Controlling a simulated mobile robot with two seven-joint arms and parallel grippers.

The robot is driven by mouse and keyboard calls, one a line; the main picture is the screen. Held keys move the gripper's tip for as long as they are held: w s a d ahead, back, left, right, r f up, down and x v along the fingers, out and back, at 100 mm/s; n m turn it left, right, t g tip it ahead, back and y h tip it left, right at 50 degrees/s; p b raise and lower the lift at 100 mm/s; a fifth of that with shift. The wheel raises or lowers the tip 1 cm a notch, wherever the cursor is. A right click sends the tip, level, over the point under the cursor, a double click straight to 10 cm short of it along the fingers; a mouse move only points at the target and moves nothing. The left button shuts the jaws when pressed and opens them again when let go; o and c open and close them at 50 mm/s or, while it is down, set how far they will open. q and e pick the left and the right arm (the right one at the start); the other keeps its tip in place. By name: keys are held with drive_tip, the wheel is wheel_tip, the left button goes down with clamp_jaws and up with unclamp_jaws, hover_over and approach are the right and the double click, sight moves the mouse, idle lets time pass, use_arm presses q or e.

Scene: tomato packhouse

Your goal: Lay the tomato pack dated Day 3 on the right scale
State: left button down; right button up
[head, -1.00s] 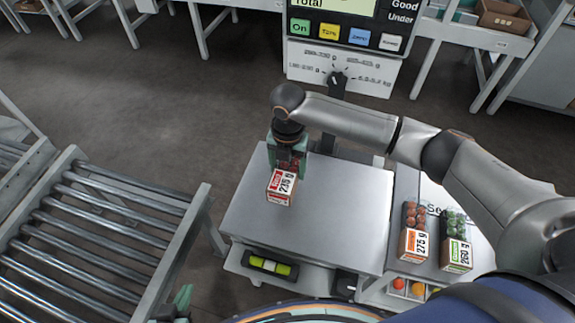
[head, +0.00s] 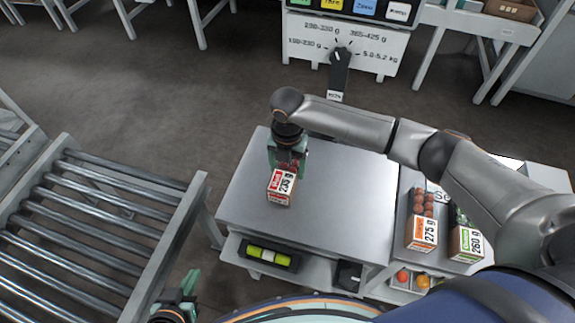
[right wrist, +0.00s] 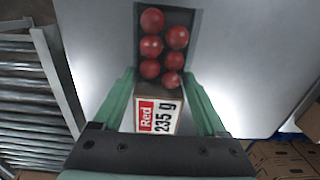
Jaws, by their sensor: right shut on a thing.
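My right gripper (head: 288,165) is shut on a small pack with a red and white label reading 235 g (head: 281,187). The pack is over the left part of the wide metal scale plate (head: 335,200); I cannot tell whether it touches the plate. In the right wrist view, my right gripper's green fingers (right wrist: 163,108) flank the pack (right wrist: 158,115); it holds several red tomatoes and its label reads "Red 235 g". A 275 g pack (head: 422,232) and a 260 g pack (head: 467,243) stand on the right. No day marking is legible.
A roller conveyor (head: 85,225) stands at the left. The right and front of the plate are bare.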

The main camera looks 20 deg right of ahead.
use_arm(q)
drive_tip(key=shift+s+a+f, duration=0.1)
drive_tip(key=shift+f, duration=0.1)
use_arm(e)
drive_tip(key=shift+f, duration=0.35)
drive_tip(key=o, duration=1.6)
drive_tip(key=shift+c, duration=0.2)
use_arm(q)
drive_tip(key=shift+s+a+r+p, duration=0.3)
drive_tip(key=shift+a+r+p, duration=0.15)
drive_tip(key=shift+p, duration=0.4)
use_arm(e)
wheel_tip(320, 180, up, 13)
drive_tip(key=shift+f, duration=0.2)
drive_tip(key=shift+s+f, duration=0.1)
